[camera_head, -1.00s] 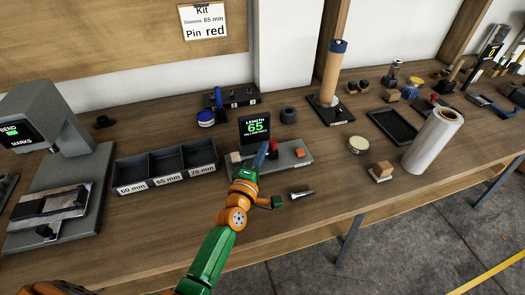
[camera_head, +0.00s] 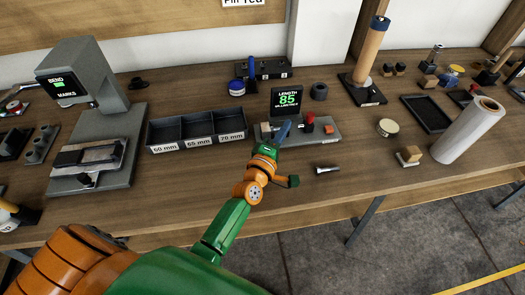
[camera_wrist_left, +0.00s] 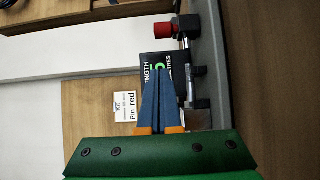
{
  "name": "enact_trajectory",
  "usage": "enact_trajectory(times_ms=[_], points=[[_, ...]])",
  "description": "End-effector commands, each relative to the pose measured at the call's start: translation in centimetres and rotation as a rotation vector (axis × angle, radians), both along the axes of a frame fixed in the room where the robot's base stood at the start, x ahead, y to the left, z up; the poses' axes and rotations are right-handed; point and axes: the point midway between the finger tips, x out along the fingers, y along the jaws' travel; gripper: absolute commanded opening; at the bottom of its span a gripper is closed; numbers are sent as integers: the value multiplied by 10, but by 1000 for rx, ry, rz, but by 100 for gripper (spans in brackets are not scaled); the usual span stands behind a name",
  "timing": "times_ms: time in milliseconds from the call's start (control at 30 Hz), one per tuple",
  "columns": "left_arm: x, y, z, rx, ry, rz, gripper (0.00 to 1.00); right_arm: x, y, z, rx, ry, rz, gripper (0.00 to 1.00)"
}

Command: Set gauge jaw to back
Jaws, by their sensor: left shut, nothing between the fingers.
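The length gauge (camera_head: 325,132) is a grey block on the bench with a black display (camera_head: 287,100) reading 85 in green. A red knob (camera_head: 309,118) on a dark part stands right of the display. A smaller red piece (camera_head: 328,130) is at the block's right end. My left gripper (camera_head: 284,126) is shut and empty in front of the display, left of the red knob. In the left wrist view, the shut blue fingers (camera_wrist_left: 160,75) overlap the display, and a red knob (camera_wrist_left: 163,30) beside a metal rod (camera_wrist_left: 187,60) lies beyond their tips. Contact cannot be told. My right gripper is not in view.
A three-compartment bin (camera_head: 197,130) stands left of the gauge, and the bend-marks machine (camera_head: 85,85) farther left. A small metal pin (camera_head: 326,169) lies in front of the gauge. A black ring (camera_head: 319,91) and a tall wooden post (camera_head: 370,48) stand behind and right.

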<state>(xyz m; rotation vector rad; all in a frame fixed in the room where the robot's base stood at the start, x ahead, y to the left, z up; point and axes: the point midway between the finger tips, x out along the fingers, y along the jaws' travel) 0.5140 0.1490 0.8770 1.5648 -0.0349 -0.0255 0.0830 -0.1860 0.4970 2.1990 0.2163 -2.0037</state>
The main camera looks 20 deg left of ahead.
Motion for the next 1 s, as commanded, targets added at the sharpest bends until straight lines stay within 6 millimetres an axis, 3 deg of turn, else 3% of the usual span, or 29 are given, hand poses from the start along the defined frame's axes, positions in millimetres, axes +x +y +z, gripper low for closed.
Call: enact_trajectory(times_ms=[300,500,1000], points=[[-60,2,-1,0,3,0,0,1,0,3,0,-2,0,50],[-86,3,-1,0,1,0,0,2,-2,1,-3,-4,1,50],[-91,3,0,-1,0,0,0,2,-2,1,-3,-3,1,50]])
